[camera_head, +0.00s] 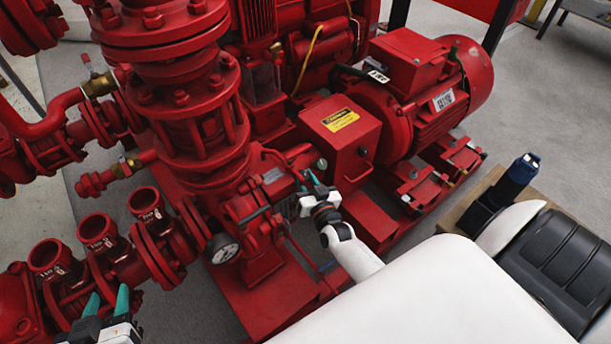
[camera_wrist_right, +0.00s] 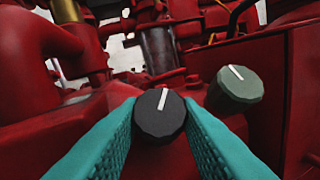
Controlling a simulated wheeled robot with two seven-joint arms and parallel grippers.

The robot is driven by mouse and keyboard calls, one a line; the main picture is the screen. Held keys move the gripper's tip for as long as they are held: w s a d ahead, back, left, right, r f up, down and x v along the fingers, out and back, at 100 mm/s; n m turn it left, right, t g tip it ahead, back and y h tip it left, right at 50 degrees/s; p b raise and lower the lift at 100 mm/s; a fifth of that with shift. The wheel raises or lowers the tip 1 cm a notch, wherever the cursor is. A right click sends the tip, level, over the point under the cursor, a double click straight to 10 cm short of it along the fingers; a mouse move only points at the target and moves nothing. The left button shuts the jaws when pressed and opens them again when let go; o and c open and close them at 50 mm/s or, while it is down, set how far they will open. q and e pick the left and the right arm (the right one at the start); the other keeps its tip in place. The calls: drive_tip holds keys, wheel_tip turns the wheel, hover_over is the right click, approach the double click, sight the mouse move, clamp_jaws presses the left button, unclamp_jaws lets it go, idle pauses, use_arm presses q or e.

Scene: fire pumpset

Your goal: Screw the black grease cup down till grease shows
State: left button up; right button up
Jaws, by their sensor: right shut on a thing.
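The black grease cup (camera_wrist_right: 158,115) is a faceted knob with a white line on its face; the line points up, tilted slightly right. My right gripper (camera_wrist_right: 158,122) is shut on the cup, with a teal finger against each side. In the head view this gripper (camera_head: 309,180) is at the red pump housing, and I cannot make out the black cup there. I see no grease around the cup. A grey-green cup (camera_wrist_right: 236,88) with a white line sits just right of it, outside the fingers. My left gripper (camera_head: 107,301) is open and empty at the lower left.
A red box with a yellow label (camera_head: 340,119) and a red motor (camera_head: 422,90) stand right of the cup. A pressure gauge (camera_head: 224,248) and red pipework (camera_head: 97,232) fill the left. A dark blue tool (camera_head: 514,180) stands on a wooden surface at right.

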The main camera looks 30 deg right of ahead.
use_arm(q)
drive_tip(key=shift+s+a+f, duration=0.1)
drive_tip(key=shift+s+f, duration=0.05)
drive_tip(key=shift+f, duration=0.1)
use_arm(e)
drive_tip(key=o, duration=0.7)
